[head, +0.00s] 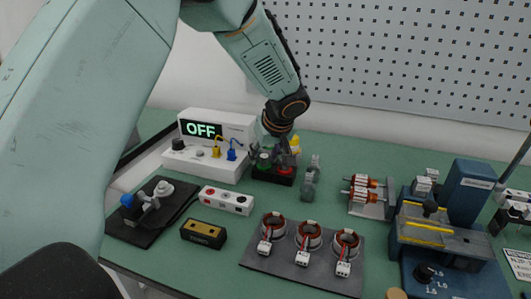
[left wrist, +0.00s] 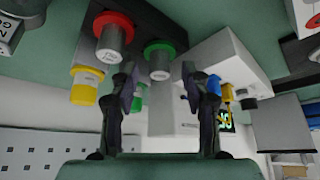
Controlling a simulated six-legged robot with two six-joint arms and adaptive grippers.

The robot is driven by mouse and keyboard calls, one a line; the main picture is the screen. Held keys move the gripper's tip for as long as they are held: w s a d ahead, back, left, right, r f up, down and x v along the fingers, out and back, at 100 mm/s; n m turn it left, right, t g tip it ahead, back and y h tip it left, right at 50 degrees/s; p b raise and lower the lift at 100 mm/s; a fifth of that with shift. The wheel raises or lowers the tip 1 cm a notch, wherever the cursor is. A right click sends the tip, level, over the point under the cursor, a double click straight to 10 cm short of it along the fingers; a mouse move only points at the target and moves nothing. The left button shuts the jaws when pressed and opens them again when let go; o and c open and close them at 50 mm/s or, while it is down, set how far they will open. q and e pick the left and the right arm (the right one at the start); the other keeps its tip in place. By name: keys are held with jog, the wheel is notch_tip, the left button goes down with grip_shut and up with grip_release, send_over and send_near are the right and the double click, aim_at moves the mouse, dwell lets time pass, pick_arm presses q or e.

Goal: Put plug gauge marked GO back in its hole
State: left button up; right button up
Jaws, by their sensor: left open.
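In the head view my left gripper (head: 276,152) is low over a dark block (head: 272,178) with coloured round parts. In the left wrist view the open left gripper (left wrist: 163,95) has its fingers on either side of a green-collared metal cylinder (left wrist: 160,62). I cannot tell whether they touch it. I cannot read a GO mark on any of these cylinders. The right gripper is not in view.
Grey cylindrical parts (head: 310,182) are right of the block. A white instrument reading OFF (head: 215,132) stands behind left. A white socket box (head: 226,200), a black and brass box (head: 203,234) and wound rings on a dark mat (head: 305,270) are in front.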

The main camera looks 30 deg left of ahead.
pick_arm(q)
jog(key=v, duration=1.2)
